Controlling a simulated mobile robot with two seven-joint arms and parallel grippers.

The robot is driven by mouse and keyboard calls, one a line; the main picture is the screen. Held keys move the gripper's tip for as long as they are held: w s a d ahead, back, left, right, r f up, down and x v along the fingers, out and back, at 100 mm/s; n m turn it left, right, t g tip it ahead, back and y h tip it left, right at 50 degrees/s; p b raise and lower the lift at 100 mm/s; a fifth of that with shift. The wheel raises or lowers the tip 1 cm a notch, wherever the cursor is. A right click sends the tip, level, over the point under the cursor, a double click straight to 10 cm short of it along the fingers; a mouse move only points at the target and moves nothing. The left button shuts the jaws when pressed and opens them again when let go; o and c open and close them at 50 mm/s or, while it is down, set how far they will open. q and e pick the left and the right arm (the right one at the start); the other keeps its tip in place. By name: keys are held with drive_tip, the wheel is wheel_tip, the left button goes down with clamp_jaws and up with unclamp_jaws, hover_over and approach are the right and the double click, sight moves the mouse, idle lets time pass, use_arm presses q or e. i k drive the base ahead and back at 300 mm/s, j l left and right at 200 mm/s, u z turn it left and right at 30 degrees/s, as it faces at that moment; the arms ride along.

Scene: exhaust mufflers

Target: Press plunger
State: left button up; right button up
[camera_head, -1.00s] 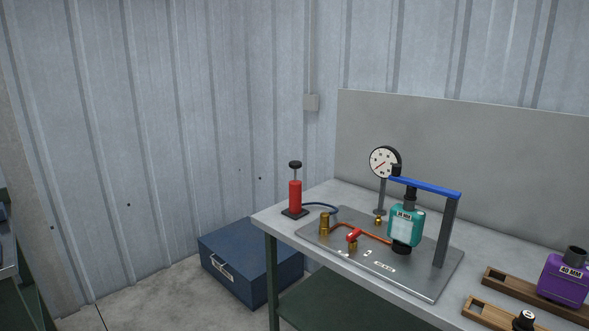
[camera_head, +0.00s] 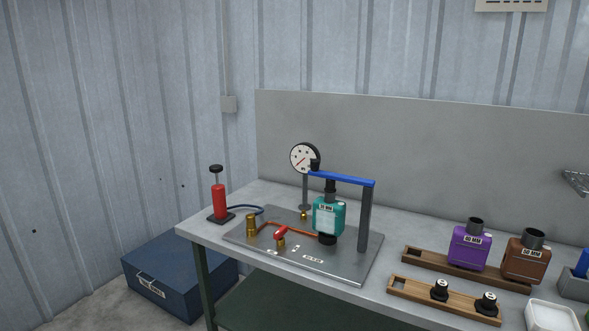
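The plunger is the black knob (camera_head: 216,169) on a thin rod at the top of the red pump cylinder (camera_head: 218,201). It stands raised above the cylinder. On the plate are a teal muffler (camera_head: 329,217) under a blue clamp bar (camera_head: 342,178), a round dial gauge (camera_head: 305,158) and a red valve handle (camera_head: 281,232). Neither of my grippers is in view.
Purple (camera_head: 469,248) and brown (camera_head: 525,261) mufflers stand on a wooden rack at the right. Black plugs (camera_head: 440,290) sit in another wooden holder (camera_head: 415,291) in front. A blue toolbox (camera_head: 178,279) is on the floor left of the bench.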

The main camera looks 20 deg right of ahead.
sight(215, 168)
drive_tip(key=i+j, duration=0.15)
drive_tip(key=i, duration=0.3)
drive_tip(key=i+j+z, duration=0.15)
drive_tip(key=i, duration=0.3)
drive_tip(key=i+j, duration=0.2)
drive_tip(key=i, duration=0.25)
drive_tip(key=i+j+z, duration=0.1)
drive_tip(key=i, duration=0.35)
